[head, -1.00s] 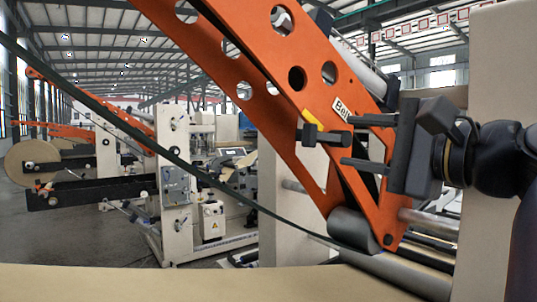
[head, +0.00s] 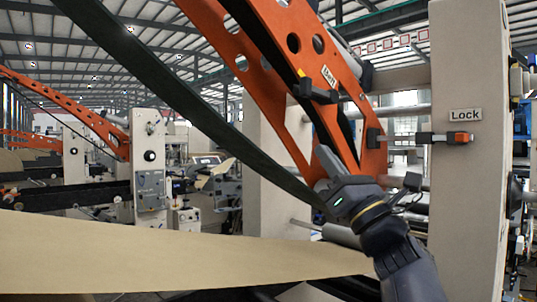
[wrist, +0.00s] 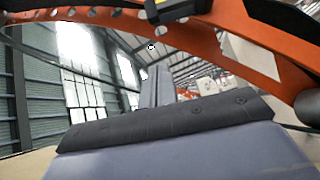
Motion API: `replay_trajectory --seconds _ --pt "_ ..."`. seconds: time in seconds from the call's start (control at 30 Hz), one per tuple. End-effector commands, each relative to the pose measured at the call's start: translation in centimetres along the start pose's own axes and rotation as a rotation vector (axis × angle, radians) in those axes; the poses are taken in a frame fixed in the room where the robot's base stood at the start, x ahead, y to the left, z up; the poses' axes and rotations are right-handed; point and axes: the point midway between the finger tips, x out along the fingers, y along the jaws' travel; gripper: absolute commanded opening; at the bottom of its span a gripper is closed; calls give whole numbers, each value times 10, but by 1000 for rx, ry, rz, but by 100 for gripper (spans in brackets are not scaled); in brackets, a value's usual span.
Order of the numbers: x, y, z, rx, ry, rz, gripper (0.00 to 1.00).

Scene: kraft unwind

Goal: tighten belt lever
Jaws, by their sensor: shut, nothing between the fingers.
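The belt lever (head: 318,91) is a black handle with a yellow mark, mounted on the orange arm (head: 270,40) beside the "Belt" label (head: 328,76). In the wrist view a black part with yellow (wrist: 168,10), apparently this lever, shows at the top edge. My gripper (head: 323,150) is below the lever and apart from it, with its fingers pointing up. The fingers are shut with nothing between them; they also show together in the wrist view (wrist: 157,87). My gripper hides part of the orange arm's lower end.
A dark belt (head: 190,110) runs diagonally down to the roller (head: 341,236) behind my wrist. A kraft web (head: 150,255) spans the lower left. A lock lever with an orange tip (head: 460,139) projects at right, by the "Lock" label (head: 465,115) on the beige column (head: 465,210).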

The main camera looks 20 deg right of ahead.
Motion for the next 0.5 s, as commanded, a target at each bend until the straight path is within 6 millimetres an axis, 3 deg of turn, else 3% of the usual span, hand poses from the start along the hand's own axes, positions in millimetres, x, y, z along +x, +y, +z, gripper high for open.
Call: replay_trajectory --seconds 0.03,0.3,0.5 --pt "15 1 2 3 0 4 0" --pt "72 1 2 0 1 4 0" --pt "92 1 23 -5 -1 2 0"
